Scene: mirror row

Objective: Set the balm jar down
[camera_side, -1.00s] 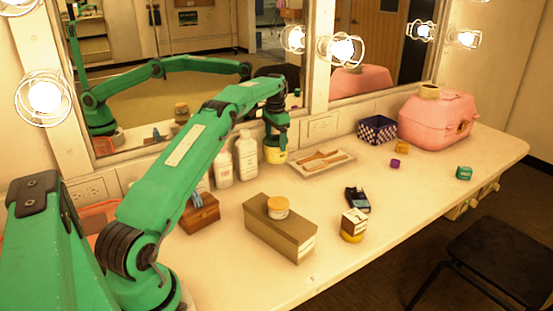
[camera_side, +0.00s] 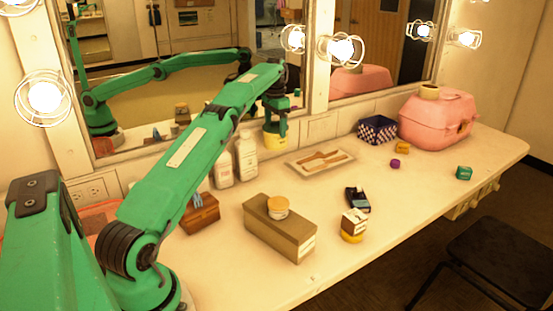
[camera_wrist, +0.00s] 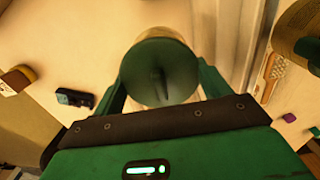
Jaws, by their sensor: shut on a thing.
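My gripper (camera_side: 277,127) is shut on a yellow jar with a pale band, which I take for the balm jar (camera_side: 275,140). It holds the jar upright, a little above the counter near the mirror, behind the flat tray. In the wrist view the gripper (camera_wrist: 162,85) has its two fingers on either side of a round dark-green disc, with the jar's tan side (camera_wrist: 160,35) showing beyond it. The fingers hide part of the jar.
White bottles (camera_side: 246,155) stand left of the jar. A tray (camera_side: 322,161) with wooden combs lies to its right. A brown box (camera_side: 279,230) bears another jar (camera_side: 278,206). A pink case (camera_side: 438,122) stands far right. The counter's right front is mostly clear.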

